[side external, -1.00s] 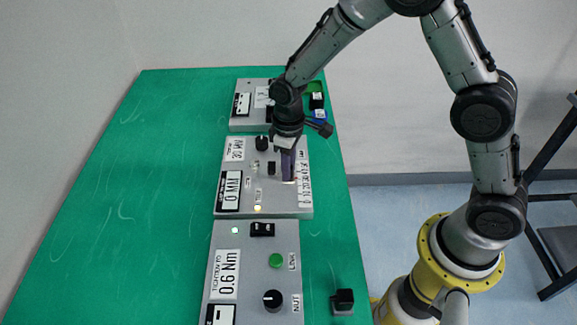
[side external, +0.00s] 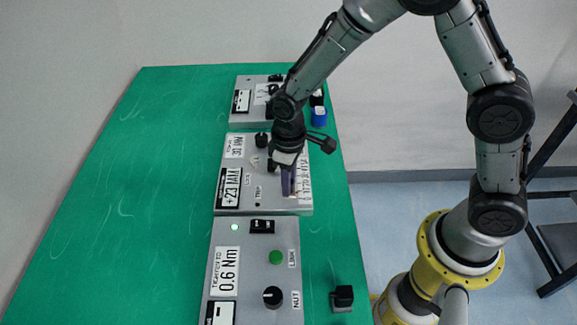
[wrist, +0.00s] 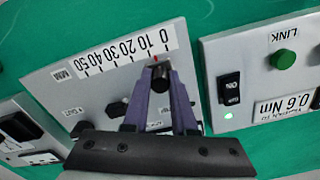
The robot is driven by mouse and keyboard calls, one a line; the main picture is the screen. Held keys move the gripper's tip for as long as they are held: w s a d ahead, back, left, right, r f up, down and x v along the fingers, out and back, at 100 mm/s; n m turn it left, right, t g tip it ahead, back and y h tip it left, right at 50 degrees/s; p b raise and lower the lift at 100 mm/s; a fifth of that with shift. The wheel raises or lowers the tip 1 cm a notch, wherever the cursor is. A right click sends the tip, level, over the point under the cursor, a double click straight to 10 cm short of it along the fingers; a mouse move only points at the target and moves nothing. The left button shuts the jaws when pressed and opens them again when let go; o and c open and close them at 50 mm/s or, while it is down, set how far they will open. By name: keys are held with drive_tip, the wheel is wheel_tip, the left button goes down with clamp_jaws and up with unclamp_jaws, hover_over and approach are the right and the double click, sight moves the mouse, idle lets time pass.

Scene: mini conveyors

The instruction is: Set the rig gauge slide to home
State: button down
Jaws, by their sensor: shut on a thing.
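The rig gauge panel (side external: 232,205) is the grey middle box on the green table. In the wrist view its slide scale (wrist: 115,53) is marked 0 to 50 MM, with 0 at the right end. The black slide knob (wrist: 160,80) stands between my purple fingers, with a red mark just above it near the scale's low-number end. My gripper (side external: 289,192) is shut on this knob; it also shows in the wrist view (wrist: 158,88). The fingers hide part of the slot. The panel's display (side external: 231,187) seems to read +23 MM.
A nearer panel (side external: 250,250) has a green button (side external: 276,257), a rocker switch (side external: 262,227) and a black dial (side external: 272,297). A far panel (side external: 246,83) and a blue block (side external: 319,116) stand behind. The table's left side (side external: 110,210) is clear.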

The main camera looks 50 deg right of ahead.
sight(289, 201)
drive_tip(key=shift+s+a, duration=0.75)
drive_tip(key=shift+a, duration=0.1)
drive_tip(key=c, duration=0.7)
unclamp_jaws()
drive_tip(key=shift+r, duration=0.6)
wheel_tip(289, 201, up, 13)
drive_tip(key=shift+f, duration=0.15)
